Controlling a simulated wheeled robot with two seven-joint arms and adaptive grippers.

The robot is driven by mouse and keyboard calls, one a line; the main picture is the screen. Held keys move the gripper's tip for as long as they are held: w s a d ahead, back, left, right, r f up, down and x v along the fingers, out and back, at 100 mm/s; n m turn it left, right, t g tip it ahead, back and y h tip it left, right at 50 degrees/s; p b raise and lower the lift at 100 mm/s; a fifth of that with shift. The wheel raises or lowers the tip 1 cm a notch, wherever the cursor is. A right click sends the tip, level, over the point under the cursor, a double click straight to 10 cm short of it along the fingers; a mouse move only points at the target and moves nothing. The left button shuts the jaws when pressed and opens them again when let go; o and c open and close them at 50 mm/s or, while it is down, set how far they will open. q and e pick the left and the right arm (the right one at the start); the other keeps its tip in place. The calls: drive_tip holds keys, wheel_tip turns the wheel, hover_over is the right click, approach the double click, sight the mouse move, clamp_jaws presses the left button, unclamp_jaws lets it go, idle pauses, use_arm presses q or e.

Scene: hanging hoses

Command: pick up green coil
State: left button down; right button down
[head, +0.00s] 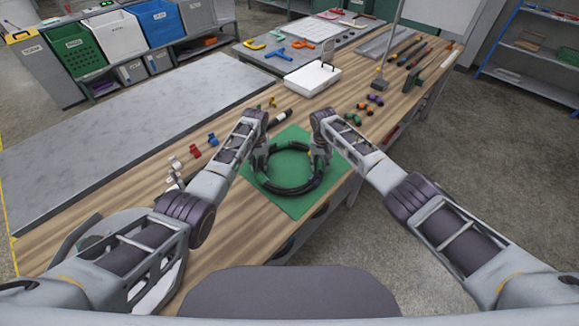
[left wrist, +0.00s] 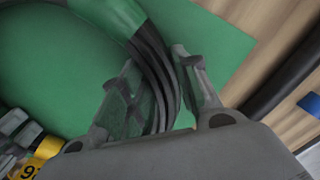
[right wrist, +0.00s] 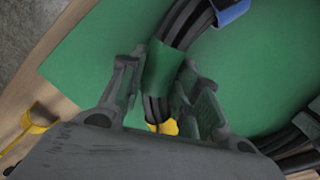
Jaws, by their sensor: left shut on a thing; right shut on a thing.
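The green coil (head: 284,190) is a ring of black hose with green bands. It is at the green mat (head: 299,209) on the wooden bench; I cannot tell if it touches the mat. My left gripper (head: 261,160) is shut on its left side; the left wrist view shows the black strands of the coil (left wrist: 152,55) between the fingers (left wrist: 158,88). My right gripper (head: 319,158) is shut on its right side; in the right wrist view a green band of the coil (right wrist: 162,66) sits between the fingers (right wrist: 160,88). The fingers hide parts of the hose.
A white tray (head: 312,78) stands behind the mat. Small coloured fittings (head: 366,103) lie to the right, and blue and red ones (head: 196,151) to the left. Bins (head: 120,36) stand at the back left.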

use_arm(q)
drive_tip(key=shift+r, duration=0.2)
use_arm(e)
drive_tip(key=shift+w+r, duration=0.1)
drive_tip(key=shift+r, duration=0.15)
